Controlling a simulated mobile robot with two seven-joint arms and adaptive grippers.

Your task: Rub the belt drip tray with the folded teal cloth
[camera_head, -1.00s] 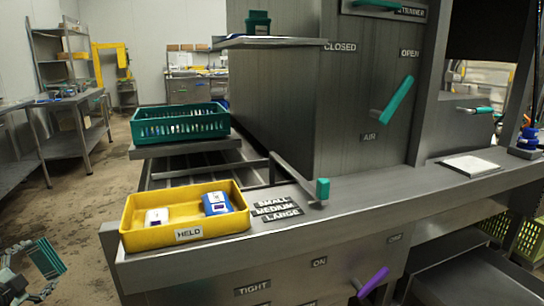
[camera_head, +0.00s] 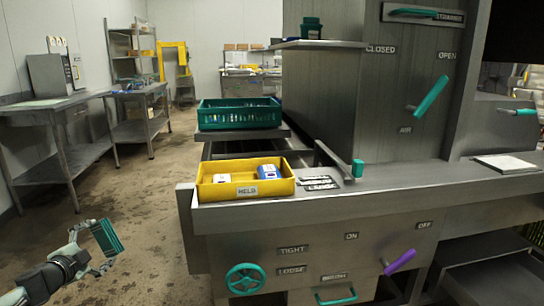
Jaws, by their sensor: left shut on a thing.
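My left gripper (camera_head: 99,252) is at the lower left in the head view, over the bare floor and apart from the machine. It is shut on the folded teal cloth (camera_head: 106,238), a flat teal block standing upright and tilted in the fingers. My right gripper is not in view. I cannot make out the belt drip tray for certain. A grey metal tray-like surface (camera_head: 500,280) shows low at the right, below the machine's ledge.
A yellow bin marked HELD (camera_head: 246,190) with two small packs sits on the machine's near corner. A teal crate (camera_head: 239,113) stands behind it. A handwheel (camera_head: 246,279) and purple lever (camera_head: 400,262) stick out in front.

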